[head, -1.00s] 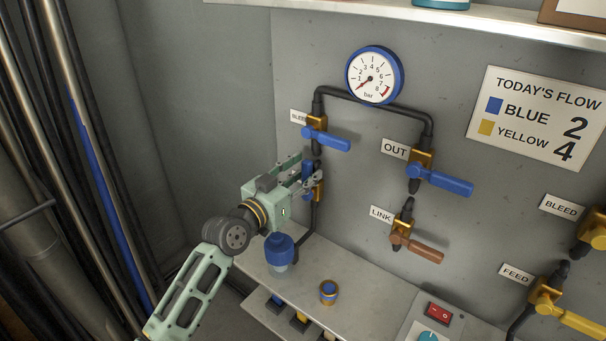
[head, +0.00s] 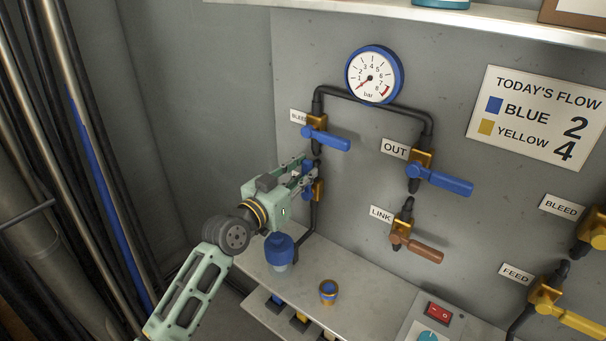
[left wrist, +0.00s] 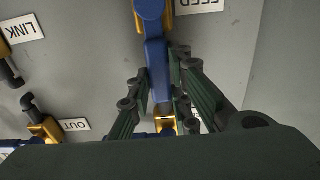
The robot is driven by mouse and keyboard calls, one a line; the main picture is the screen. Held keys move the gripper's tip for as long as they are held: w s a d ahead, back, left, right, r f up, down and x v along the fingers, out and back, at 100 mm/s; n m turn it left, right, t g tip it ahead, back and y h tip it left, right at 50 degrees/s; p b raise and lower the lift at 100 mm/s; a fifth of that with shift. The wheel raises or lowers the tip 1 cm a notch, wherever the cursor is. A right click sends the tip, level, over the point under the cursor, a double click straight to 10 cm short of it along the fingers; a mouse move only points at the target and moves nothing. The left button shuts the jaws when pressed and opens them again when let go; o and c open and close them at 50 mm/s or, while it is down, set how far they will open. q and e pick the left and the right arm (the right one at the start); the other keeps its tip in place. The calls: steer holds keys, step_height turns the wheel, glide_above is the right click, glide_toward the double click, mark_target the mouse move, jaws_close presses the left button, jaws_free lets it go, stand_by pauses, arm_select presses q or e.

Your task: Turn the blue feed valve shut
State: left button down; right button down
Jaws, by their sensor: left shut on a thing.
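The blue feed valve has a brass body (head: 318,189) on the left vertical pipe, below the blue bleed valve (head: 326,138). My left gripper (head: 308,168) is shut on its blue handle. In the left wrist view the handle (left wrist: 156,62) lies between the two fingers, running from its pivot near the upside-down FEED label (left wrist: 198,4) toward the bleed valve. The handle looks roughly in line with the pipe. In the head view the gripper hides much of it. My right gripper is out of view.
The pressure gauge (head: 374,75) sits above. The blue out valve (head: 440,180) and the copper-coloured link valve (head: 417,247) are to the right. Below, a blue-capped item (head: 280,250) and a small blue and brass ring (head: 328,291) stand on the ledge (head: 365,290).

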arm_select(q)
steer(key=shift+s+d, duration=0.1)
steer(key=s+d+f+m, duration=0.2)
steer(key=d+f+m, duration=0.1)
steer(key=m, duration=0.6)
steer(key=s+d+f+m+b, duration=0.1)
steer(key=f+m, duration=0.3)
steer(key=m, duration=0.5)
steer(key=shift+s+d+f, duration=0.35)
steer(key=shift+s+d, duration=0.3)
steer(key=shift+d, duration=0.25)
steer(key=shift+f, duration=0.1)
steer(key=c, duration=1.6)
jaws_free()
